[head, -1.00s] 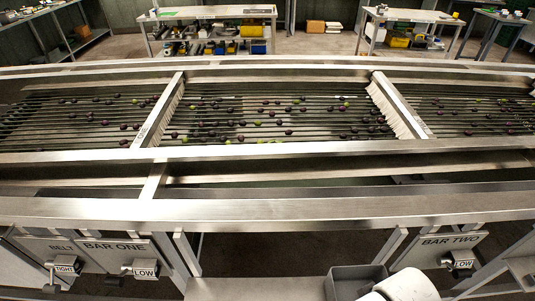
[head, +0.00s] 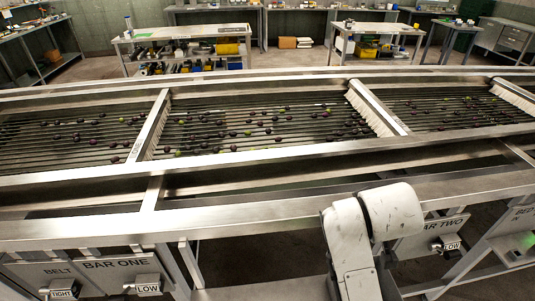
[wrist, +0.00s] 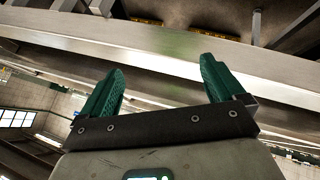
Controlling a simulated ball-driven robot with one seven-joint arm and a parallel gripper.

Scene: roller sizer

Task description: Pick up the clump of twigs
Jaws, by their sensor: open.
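I cannot make out a clump of twigs in either view. My gripper (wrist: 160,66) shows in the wrist view with its two green fingers spread apart and nothing between them. A steel rail (wrist: 165,50) of the machine lies beyond the fingertips. In the head view my white arm rises at the bottom right in front of the machine's front rail, and the gripper itself is not visible there.
The roller sizer bed (head: 250,128) carries several dark and green fruits. Two brush-edged cross bars (head: 150,127) (head: 378,108) divide it. Levers labelled BELT, BAR ONE and BAR TWO sit on front panels (head: 105,270). Workbenches (head: 185,45) stand behind.

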